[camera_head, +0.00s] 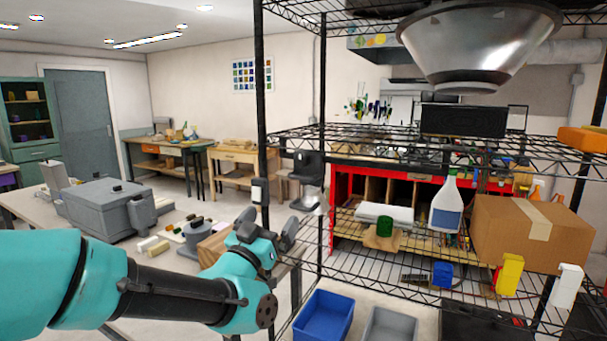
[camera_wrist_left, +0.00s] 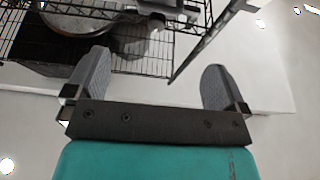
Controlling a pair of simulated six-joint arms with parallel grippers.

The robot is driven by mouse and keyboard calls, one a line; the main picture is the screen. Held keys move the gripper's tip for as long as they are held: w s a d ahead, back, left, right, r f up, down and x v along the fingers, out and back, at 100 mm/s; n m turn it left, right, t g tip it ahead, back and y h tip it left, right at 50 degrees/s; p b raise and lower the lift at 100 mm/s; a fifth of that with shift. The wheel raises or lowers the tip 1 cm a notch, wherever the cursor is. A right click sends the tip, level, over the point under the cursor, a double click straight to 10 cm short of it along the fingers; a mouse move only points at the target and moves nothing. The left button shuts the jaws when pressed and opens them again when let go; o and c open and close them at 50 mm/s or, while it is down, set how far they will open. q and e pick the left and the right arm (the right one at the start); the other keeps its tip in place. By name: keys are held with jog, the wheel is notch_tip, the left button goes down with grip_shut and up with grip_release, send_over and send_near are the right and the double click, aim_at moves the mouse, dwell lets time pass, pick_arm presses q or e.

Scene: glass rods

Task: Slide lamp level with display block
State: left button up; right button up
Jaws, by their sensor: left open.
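A large silver, cone-shaped metal piece, which looks like the lamp (camera_head: 480,45), is at the upper right in the head view, wide rim up. A black block (camera_head: 463,121), possibly the display block, stands on the wire shelf just below it. In the left wrist view a round metal thing (camera_wrist_left: 82,18) shows through the wire shelf at the upper left; I cannot tell whether it is the lamp. My left gripper (camera_head: 268,230) is open and empty, left of the rack and well below and apart from both. It also shows open in the left wrist view (camera_wrist_left: 157,85). My right gripper is out of view.
The wire shelf (camera_head: 300,134) and its black posts (camera_head: 261,90) stand between my left gripper and the lamp. Lower shelves hold a cardboard box (camera_head: 535,235) and a spray bottle (camera_head: 446,203). A blue bin (camera_head: 323,318) stands low in front.

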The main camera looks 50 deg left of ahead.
aim_at(300, 179)
pick_arm(q)
jog(key=x, duration=1.7)
jog(key=shift+w, duration=0.2)
jog(key=shift+c, duration=0.3)
jog(key=c, duration=1)
jog(key=shift+d, duration=0.1)
jog(key=w+d, duration=0.2)
jog(key=d, duration=0.3)
jog(key=w+d, duration=0.2)
jog(key=d, duration=0.4)
jog(key=w+d, duration=0.2)
jog(key=d, duration=0.3)
jog(key=shift+d, duration=0.35)
jog(key=o, duration=1.1)
jog(key=shift+c, duration=0.2)
